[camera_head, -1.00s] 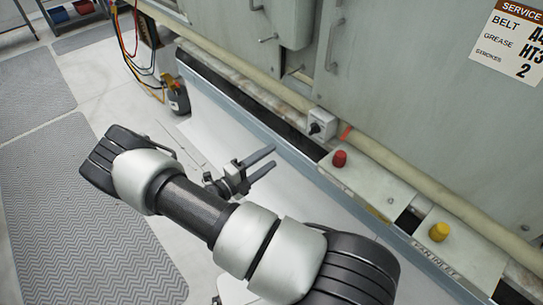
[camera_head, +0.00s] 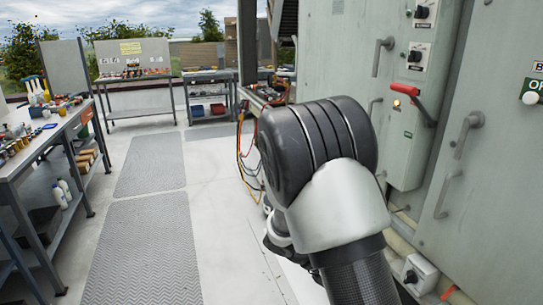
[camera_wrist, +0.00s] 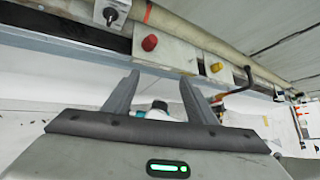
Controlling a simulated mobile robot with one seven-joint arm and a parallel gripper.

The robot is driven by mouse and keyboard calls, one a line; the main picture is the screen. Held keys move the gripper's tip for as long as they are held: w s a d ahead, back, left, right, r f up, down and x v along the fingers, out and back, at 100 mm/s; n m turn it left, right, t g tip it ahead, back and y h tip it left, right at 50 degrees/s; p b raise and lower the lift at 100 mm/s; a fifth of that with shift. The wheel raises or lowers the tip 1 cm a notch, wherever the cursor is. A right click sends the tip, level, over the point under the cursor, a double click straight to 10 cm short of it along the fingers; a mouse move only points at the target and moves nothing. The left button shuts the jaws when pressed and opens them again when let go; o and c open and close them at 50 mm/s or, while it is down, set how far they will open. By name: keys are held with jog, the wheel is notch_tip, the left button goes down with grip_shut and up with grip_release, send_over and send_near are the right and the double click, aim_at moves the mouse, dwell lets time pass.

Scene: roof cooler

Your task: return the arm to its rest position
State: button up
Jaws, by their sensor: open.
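My gripper (camera_wrist: 160,82) shows in the wrist view with its two grey fingers spread apart and nothing between the tips. In the head view my bent arm (camera_head: 335,185) fills the middle right foreground, and my gripper is hidden there.
The green-grey cooler cabinet (camera_head: 460,215) stands close on the right, with handles and a red lever (camera_head: 405,90). A workbench (camera_head: 50,140) with tools and bottles is at left. Another table (camera_head: 135,80) is at the back. Floor mats (camera_head: 150,250) lie in the open walkway.

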jog(key=s+a+r+m+t+y, duration=0.25)
jog(key=s+r+m+y, duration=0.2)
jog(key=r+m, duration=0.25)
jog(key=s+a+r+m+t+y, duration=0.25)
jog(key=s+r+m, duration=0.25)
jog(key=r+m, duration=0.25)
jog(key=s+a+r+m+t+y, duration=0.2)
jog(key=s+a+r+m+y, duration=0.2)
jog(key=r+m, duration=0.3)
notch_tip(320, 180, up, 14)
jog(key=p, duration=1.5)
jog(key=shift+s+r+m, duration=0.15)
jog(key=shift+s+m, duration=0.1)
jog(key=shift+m, duration=0.2)
jog(key=shift+d, duration=0.1)
